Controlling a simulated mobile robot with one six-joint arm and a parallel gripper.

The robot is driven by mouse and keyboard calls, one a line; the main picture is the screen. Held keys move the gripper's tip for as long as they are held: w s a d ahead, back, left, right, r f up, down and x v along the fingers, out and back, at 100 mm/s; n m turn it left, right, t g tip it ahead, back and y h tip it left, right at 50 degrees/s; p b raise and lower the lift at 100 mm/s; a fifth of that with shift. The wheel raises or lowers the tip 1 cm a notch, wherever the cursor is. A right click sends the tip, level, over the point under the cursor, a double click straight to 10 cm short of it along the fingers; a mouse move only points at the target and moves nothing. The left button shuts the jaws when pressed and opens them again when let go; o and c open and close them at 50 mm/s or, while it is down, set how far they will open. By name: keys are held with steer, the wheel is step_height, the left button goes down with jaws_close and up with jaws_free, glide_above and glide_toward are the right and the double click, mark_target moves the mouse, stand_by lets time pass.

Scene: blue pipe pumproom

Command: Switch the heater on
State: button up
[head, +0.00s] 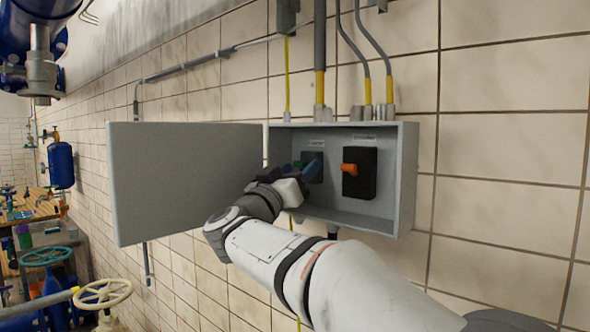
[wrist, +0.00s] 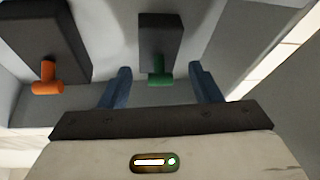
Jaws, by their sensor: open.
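An open grey box (head: 407,190) on the tiled wall holds two black switches; the small labels above them are too blurred to read surely. The left switch (head: 318,158) is mostly hidden by my gripper in the head view. In the wrist view its black body (wrist: 160,38) has a green handle (wrist: 160,72). My gripper (head: 305,171) is at this switch, open. Its two blue fingers stand on either side of the green handle in the wrist view (wrist: 159,68), with a visible gap on each side. The right switch (head: 359,185) has an orange handle (head: 349,169).
The box door (head: 185,180) is swung open to the left, close beside my wrist. The orange-handled switch (wrist: 45,40) is at the left in the wrist view. Conduits (head: 320,60) enter the box from above. Valve wheels (head: 102,292) stand at the lower left.

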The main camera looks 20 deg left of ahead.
steer(key=c, duration=1)
steer(key=shift+o, duration=0.2)
steer(key=shift+r+g+p, duration=0.4)
steer(key=shift+r+p, duration=0.05)
steer(key=shift+p, duration=0.4)
steer(key=shift+f+g+p, duration=0.1)
steer(key=shift+g+p, duration=0.25)
steer(key=shift+g, duration=0.05)
steer(key=o, duration=1)
steer(key=shift+f, duration=0.1)
steer(key=shift+c, duration=0.2)
